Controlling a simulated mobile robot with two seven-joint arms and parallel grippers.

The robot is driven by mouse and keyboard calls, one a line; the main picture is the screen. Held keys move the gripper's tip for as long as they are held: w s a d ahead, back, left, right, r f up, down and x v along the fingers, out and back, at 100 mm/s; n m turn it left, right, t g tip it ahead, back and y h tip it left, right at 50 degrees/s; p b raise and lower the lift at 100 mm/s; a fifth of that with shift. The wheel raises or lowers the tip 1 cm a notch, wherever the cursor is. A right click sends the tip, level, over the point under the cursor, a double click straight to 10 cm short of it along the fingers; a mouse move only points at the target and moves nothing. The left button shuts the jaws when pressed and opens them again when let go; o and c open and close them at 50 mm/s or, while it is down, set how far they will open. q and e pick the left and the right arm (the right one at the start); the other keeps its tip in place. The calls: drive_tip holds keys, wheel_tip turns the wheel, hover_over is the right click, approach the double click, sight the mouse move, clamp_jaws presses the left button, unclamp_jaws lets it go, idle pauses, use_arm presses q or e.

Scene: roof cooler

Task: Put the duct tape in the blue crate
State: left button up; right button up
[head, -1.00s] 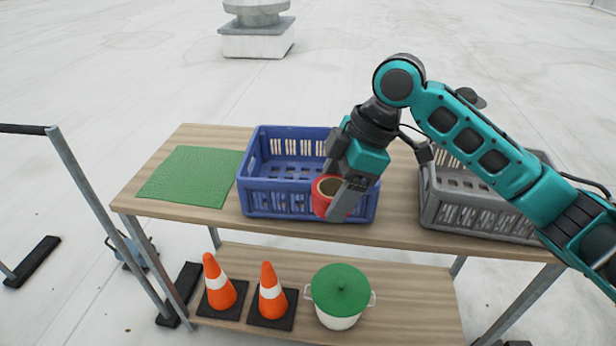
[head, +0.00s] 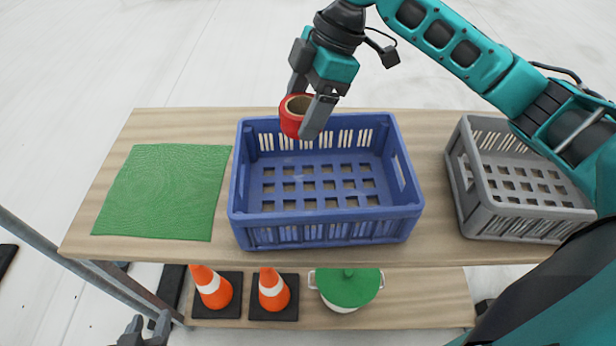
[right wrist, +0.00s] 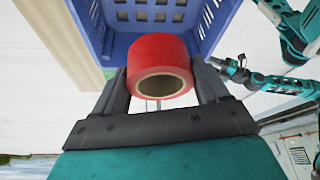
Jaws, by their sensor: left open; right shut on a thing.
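The red roll of duct tape (head: 291,122) is held between the fingers of my right gripper (head: 306,108). In the head view it overlaps the back left rim of the blue crate (head: 325,233), and it looks raised above that rim. The crate stands on the wooden table and its slotted floor looks empty. In the right wrist view the tape (right wrist: 160,70) sits between both fingers, with the crate (right wrist: 108,40) beyond it. My left gripper (head: 146,330) is open and empty at the bottom left, low and away from the crate.
A green mat (head: 163,190) lies left of the crate. A grey crate (head: 515,222) stands to the right on the same table (head: 432,190). The lower shelf (head: 400,312) holds two orange cones (head: 211,288) and a pot with a green lid (head: 347,287).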

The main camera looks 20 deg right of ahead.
drive_tip(key=b, duration=0.1)
hover_over(299, 198)
drive_tip(key=d, duration=0.2)
drive_tip(key=f, duration=1.4)
drive_tip(key=shift+a, duration=0.25)
wheel_tip(299, 198, down, 5)
drive_tip(key=shift+r+b, duration=0.2)
drive_tip(key=shift+b, duration=0.25)
drive_tip(key=shift+f, duration=0.35)
use_arm(q)
wheel_tip(299, 198, down, 2)
drive_tip(key=shift+s+f, duration=0.1)
drive_tip(key=shift+s, duration=0.05)
use_arm(e)
drive_tip(key=shift+f, duration=0.1)
drive_tip(key=o, duration=1.2)
use_arm(q)
drive_tip(key=shift+s, duration=0.1)
